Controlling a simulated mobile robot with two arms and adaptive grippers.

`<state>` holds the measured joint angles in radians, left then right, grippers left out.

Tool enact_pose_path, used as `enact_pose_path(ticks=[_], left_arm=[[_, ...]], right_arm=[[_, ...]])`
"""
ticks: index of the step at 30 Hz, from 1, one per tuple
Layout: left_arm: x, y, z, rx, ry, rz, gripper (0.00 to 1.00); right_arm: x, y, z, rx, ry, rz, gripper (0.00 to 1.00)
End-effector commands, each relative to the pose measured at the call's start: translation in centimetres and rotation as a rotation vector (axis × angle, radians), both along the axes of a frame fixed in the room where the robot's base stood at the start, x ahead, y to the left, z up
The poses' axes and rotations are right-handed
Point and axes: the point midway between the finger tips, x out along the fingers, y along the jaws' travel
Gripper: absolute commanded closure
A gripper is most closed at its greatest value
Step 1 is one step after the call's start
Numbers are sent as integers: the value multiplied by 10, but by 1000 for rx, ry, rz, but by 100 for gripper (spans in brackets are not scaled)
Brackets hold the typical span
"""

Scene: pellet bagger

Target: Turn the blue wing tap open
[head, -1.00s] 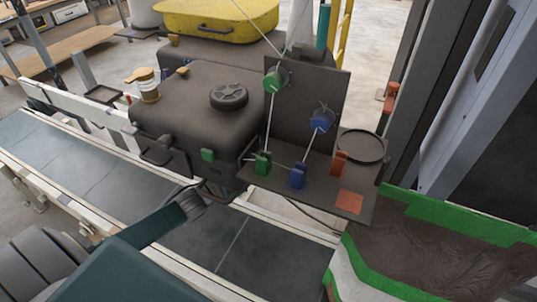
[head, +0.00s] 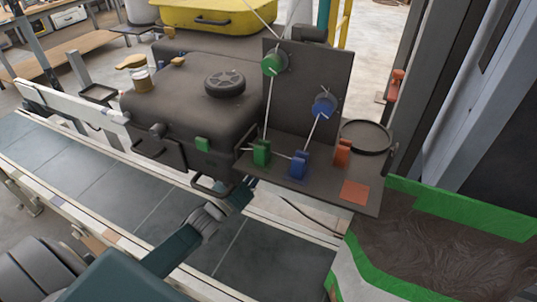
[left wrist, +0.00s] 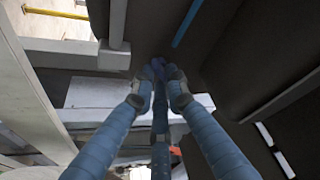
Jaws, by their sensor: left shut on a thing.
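My left gripper (head: 245,187) reaches over the conveyor to just below the front edge of the dark panel's shelf. In the left wrist view its fingers (left wrist: 157,75) come together on a small dark-blue thing, which looks like the blue wing tap (left wrist: 157,65). The fingertips and shade cover most of it, so I cannot tell its turn angle. In the head view the tap cannot be made out at the fingertips. On the panel, a blue block (head: 299,164) is joined by a pale line to a blue round knob (head: 323,104). My right gripper is out of view.
A dark machine body (head: 180,115) with a black handle stands left of the panel (head: 310,80). Green (head: 261,152) and orange (head: 341,152) blocks flank the blue one. A brown-filled, green-edged bin (head: 440,250) is at the right. The conveyor belt (head: 80,165) is clear.

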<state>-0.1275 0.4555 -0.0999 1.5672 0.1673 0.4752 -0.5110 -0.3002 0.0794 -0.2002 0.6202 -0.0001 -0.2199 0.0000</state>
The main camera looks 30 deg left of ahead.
Motion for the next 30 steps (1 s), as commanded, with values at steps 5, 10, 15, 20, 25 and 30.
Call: enact_pose_path(ticks=[5, 10, 15, 20, 25, 30], left_arm=[[0, -3, -3, -172, -7, 1, 100], [0, -4, -3, -332, -17, 2, 100], [0, -6, -2, -479, -25, 2, 100], [0, -6, -2, -593, -31, 2, 100], [0, -7, -1, -683, -36, 2, 100], [0, -8, -1, -739, -38, 2, 100]], right_arm=[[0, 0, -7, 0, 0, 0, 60], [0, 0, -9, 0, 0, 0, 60], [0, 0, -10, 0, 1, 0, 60], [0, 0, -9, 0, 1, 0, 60], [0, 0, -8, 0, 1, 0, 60], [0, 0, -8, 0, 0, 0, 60]])
